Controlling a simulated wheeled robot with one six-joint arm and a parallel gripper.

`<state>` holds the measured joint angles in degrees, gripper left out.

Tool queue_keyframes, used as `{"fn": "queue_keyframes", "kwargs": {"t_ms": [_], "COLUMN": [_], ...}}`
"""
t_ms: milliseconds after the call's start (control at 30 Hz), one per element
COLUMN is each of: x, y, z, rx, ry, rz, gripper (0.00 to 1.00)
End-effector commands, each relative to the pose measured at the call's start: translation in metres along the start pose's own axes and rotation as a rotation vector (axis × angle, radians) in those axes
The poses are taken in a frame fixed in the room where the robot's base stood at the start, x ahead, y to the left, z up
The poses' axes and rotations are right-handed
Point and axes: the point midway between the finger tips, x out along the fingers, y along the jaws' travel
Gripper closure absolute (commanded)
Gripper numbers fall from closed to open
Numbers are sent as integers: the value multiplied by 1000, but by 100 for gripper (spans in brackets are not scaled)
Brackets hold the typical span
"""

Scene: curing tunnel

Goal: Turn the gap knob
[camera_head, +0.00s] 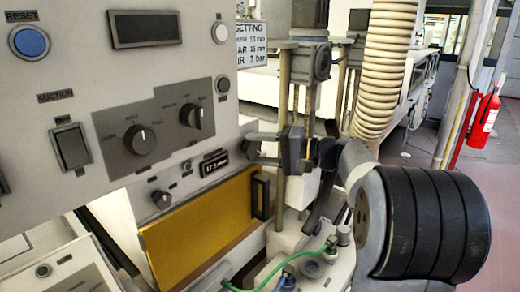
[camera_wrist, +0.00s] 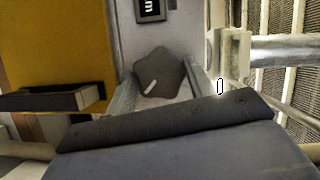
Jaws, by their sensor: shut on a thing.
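The gap knob (camera_wrist: 160,72) is a dark grey, lobed knob with a short white mark, which points to the lower left in the wrist view. It sits on the pale panel beside a small dark display (camera_wrist: 152,9). In the head view this display (camera_head: 214,163) reads about 17.5 mm, and the knob (camera_head: 250,149) shows just to its right, partly hidden by my gripper. My gripper (camera_head: 268,152) reaches in from the right. In the wrist view my gripper (camera_wrist: 160,85) has one finger on each side of the knob and is shut on it.
A yellow door (camera_head: 200,220) with a dark handle (camera_head: 260,197) lies just below the knob. Larger knobs (camera_head: 140,140) and a blue reset button (camera_head: 30,42) are on the panel at left. A ribbed hose (camera_head: 383,70) and metal posts stand close behind my arm.

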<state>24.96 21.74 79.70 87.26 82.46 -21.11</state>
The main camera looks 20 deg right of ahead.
Motion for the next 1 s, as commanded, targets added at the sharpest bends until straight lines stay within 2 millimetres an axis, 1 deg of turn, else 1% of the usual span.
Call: {"fn": "queue_keyframes", "kwargs": {"t_ms": [1000], "x": [1], "y": [6], "z": [3], "rx": [889], "ry": [2], "rz": [-367], "gripper": [72]}}
